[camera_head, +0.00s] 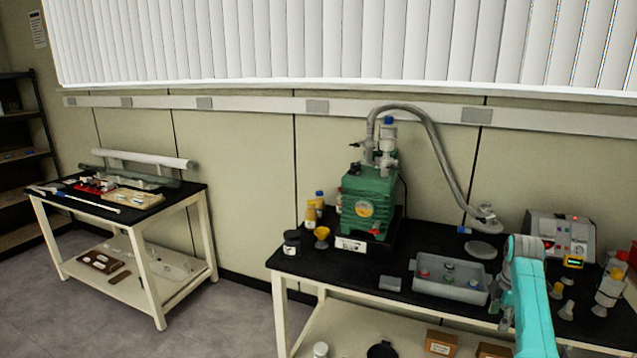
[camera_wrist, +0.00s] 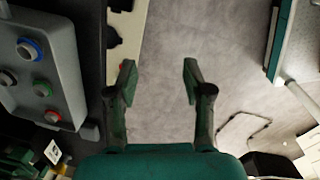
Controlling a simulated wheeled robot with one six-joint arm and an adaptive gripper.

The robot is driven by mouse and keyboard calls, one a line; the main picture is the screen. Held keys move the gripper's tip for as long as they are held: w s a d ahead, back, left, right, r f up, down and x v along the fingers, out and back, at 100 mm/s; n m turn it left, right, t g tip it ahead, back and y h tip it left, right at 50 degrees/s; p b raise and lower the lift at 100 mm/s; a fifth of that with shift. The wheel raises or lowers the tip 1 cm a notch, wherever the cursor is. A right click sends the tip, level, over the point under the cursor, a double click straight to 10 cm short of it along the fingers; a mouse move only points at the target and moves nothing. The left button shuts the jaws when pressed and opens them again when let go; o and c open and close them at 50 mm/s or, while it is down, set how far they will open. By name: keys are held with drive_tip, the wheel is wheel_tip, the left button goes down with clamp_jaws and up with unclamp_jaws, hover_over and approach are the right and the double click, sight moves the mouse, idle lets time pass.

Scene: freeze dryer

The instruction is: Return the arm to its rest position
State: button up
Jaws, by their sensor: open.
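My gripper (camera_wrist: 157,82) shows in the wrist view with its two dark green fingers apart and nothing between them. Grey floor lies behind the gap. In the head view my turquoise arm stands at the lower right, in front of the black-topped bench (camera_head: 345,262). The gripper itself cannot be made out in the head view.
A grey tray (camera_head: 455,293) with several coloured-ringed pieces sits left of my arm; it also shows in the wrist view (camera_wrist: 70,75). A green pump (camera_head: 368,205) with a grey hose stands behind. A control box (camera_head: 562,236) is at the back right.

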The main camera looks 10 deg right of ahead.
drive_tip(key=s+a+f+m+t+h, duration=0.1)
drive_tip(key=s+a+f+m+t, duration=0.15)
drive_tip(key=a+f, duration=0.65)
drive_tip(key=s+a+f+m+t, duration=0.1)
drive_tip(key=s+a+f, duration=0.3)
drive_tip(key=f, duration=1)
drive_tip(key=s+a+f+m+t, duration=0.1)
drive_tip(key=s+a+f+m, duration=0.1)
drive_tip(key=s+a+f, duration=0.35)
drive_tip(key=s+a+f+m+t, duration=0.2)
drive_tip(key=s+a, duration=0.6)
drive_tip(key=a, duration=0.1)
drive_tip(key=s+a+r+m+t, duration=0.1)
drive_tip(key=s+a+r, duration=0.2)
drive_tip(key=s, duration=0.4)
drive_tip(key=s+a+r+m+t, duration=0.1)
drive_tip(key=s+a+r, duration=0.15)
drive_tip(key=s, duration=0.35)
drive_tip(key=s+a+r+m+t, duration=0.2)
drive_tip(key=s+a, duration=0.2)
drive_tip(key=s, duration=0.3)
drive_tip(key=s+a+r+m+t, duration=0.1)
drive_tip(key=s+a+r, duration=0.1)
drive_tip(key=s+r, duration=0.5)
drive_tip(key=s+a+r+m+t+y, duration=0.1)
drive_tip(key=s+r, duration=0.5)
drive_tip(key=r, duration=0.8)
drive_tip(key=shift+s+a+r+m+t+y, duration=0.35)
drive_tip(key=shift+a+m+t, duration=0.15)
drive_tip(key=shift+m+t, duration=0.2)
